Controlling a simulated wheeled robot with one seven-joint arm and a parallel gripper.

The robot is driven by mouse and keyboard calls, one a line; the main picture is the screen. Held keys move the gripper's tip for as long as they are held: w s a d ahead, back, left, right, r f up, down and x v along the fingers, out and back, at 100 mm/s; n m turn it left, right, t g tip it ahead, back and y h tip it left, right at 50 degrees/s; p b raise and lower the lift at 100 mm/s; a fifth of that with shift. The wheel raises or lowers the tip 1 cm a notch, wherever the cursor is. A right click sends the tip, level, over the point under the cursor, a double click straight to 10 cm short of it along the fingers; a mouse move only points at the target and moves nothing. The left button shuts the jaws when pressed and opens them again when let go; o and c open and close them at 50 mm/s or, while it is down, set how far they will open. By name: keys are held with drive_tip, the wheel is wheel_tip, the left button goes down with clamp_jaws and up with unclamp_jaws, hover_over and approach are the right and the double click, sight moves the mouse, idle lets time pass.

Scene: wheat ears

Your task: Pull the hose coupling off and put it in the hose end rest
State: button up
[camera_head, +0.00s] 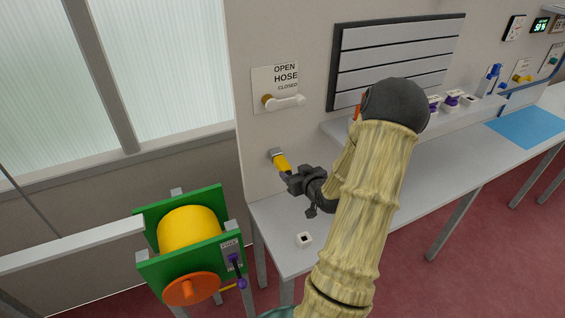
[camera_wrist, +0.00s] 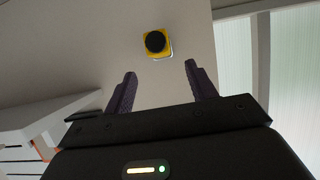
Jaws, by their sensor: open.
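The yellow hose coupling (camera_head: 282,164) sits on a grey fitting (camera_head: 275,153) on the wall above the table's left end. In the wrist view its dark round end (camera_wrist: 155,41) faces me, with the yellow body (camera_wrist: 168,53) around it. My gripper (camera_head: 288,178) is close to the coupling; in the wrist view my gripper (camera_wrist: 160,70) is open, with the coupling just beyond and between the fingertips. I see no clear contact. A small white block with a dark square hole (camera_head: 304,239) stands on the table; I cannot tell whether it is the hose end rest.
A valve lever (camera_head: 287,101) is on the wall plate marked OPEN HOSE CLOSED. A green-framed reel (camera_head: 215,203) with a yellow drum stands left of the table (camera_head: 273,221). A slatted board (camera_head: 397,50) and a shelf (camera_head: 335,127) are to the right.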

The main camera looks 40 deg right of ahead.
sight(286, 168)
drive_tip(key=p+x, duration=0.3)
drive_tip(key=x, duration=0.7)
drive_tip(key=shift+w+f, duration=0.15)
drive_tip(key=shift+w, duration=0.05)
drive_tip(key=shift+d, duration=0.1)
clamp_jaws()
drive_tip(key=shift+s, duration=0.6)
idle(0.4)
